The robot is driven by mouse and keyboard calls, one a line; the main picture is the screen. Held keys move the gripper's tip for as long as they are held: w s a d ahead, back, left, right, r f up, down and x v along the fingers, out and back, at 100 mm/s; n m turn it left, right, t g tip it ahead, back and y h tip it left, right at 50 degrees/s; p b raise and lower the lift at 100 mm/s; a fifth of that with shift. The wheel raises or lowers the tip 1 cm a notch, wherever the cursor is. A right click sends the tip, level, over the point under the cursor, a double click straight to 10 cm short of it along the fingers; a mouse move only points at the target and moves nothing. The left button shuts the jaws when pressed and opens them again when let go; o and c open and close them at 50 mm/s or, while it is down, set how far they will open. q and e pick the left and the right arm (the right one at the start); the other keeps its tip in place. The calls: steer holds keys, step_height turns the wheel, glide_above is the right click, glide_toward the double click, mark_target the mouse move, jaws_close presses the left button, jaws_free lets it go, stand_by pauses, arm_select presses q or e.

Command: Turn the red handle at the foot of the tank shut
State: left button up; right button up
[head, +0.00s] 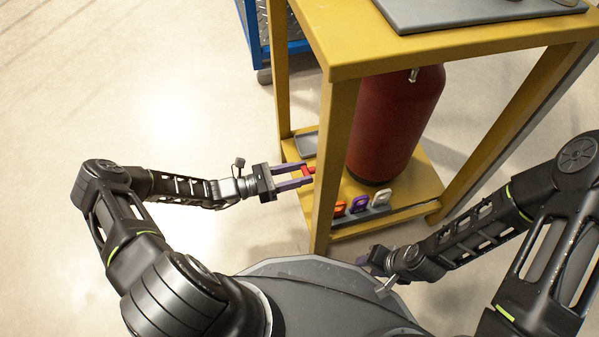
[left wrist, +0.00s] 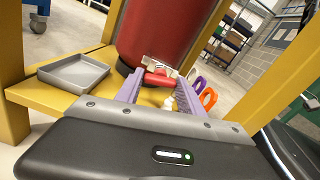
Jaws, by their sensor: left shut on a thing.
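The dark red tank (head: 395,125) stands upright on the lower shelf of a yellow stand; it also shows in the left wrist view (left wrist: 165,35). The small red handle (head: 307,170) is at its foot, beside the front yellow post. In the left wrist view the red handle (left wrist: 158,79) lies between the purple fingers, in front of a pale metal fitting. My left gripper (head: 307,175) reaches in from the left and is shut on the red handle. My right gripper (head: 374,262) is low beside my base, partly hidden, and its jaws cannot be made out.
The yellow stand (head: 338,150) has a post close to my left fingers. A grey tray (left wrist: 75,72) lies on its lower shelf. Orange, purple and white tags (head: 359,203) stand in a grey holder at the shelf's front. A blue cart (head: 256,35) is behind. Floor at left is clear.

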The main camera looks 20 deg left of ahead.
arm_select(q)
steer(key=shift+m+p, duration=0.35)
steer(key=shift+m, duration=1.15)
steer(key=o, duration=1.4)
steer(key=shift+c, duration=0.2)
steer(key=p+v, duration=0.1)
steer(key=v, duration=0.7)
steer(key=shift+p, duration=0.4)
